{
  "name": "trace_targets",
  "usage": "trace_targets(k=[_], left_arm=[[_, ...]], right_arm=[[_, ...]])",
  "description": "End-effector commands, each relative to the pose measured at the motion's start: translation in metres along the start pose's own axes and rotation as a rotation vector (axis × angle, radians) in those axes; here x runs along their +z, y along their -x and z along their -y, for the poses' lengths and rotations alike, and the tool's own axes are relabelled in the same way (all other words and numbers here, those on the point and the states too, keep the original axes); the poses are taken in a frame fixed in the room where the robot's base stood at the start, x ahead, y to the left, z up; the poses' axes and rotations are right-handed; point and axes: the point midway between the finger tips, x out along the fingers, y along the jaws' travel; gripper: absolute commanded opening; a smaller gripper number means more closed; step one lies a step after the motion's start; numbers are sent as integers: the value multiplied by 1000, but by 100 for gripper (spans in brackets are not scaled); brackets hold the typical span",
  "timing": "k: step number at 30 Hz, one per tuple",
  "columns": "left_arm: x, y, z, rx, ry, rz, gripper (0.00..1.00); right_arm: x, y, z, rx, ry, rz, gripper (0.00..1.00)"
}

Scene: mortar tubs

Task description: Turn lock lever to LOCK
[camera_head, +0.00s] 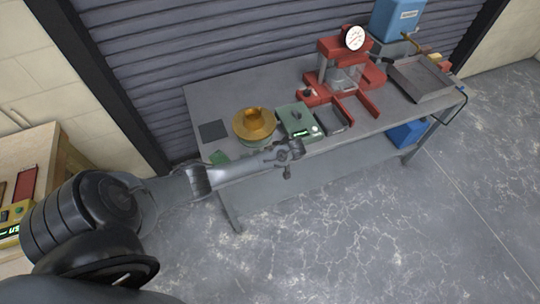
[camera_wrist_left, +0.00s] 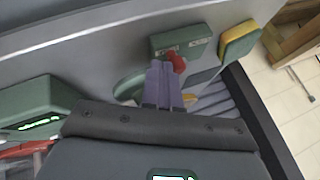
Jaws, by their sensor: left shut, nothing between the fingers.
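In the left wrist view a green block (camera_wrist_left: 192,40) carries two small pale labels too blurred to read. A red knob (camera_wrist_left: 178,62), which looks like the lock lever's, stands in front of its lower edge. My left gripper (camera_wrist_left: 160,68) is shut and empty; its purple-grey fingers overlap the block's near side in the picture. Their tips are just left of the knob, and I cannot tell whether they touch it. In the head view my left arm reaches across the bench's front edge, and the fingers cannot be made out. My right gripper is not in view.
On the grey bench (camera_head: 205,98) stand a brass-coloured bowl (camera_head: 254,122), a green box with a display (camera_head: 298,120), a red press with a gauge (camera_head: 345,60), and a metal tray (camera_head: 420,78). A yellow-and-green block (camera_wrist_left: 236,42) is right of the labelled block.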

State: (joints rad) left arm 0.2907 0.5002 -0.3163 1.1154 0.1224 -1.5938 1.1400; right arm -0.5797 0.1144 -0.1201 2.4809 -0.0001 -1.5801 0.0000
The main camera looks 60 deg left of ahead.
Motion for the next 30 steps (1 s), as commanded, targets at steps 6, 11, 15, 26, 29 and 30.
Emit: trace_targets(k=[6, 11, 15, 26, 29, 30], left_arm=[[0, 1, 0, 2, -4, -2, 0], [2, 2, 3, 12, -31, -14, 0], [3, 1, 3, 22, -46, -23, 0], [7, 2, 6, 44, -90, -46, 0], [8, 2, 8, 52, -107, -54, 0], [8, 3, 8, 58, -117, -60, 0]], right_arm=[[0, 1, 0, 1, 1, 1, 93], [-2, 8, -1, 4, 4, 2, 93], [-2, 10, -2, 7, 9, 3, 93], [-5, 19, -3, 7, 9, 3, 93], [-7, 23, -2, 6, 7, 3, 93], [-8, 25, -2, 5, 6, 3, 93]])
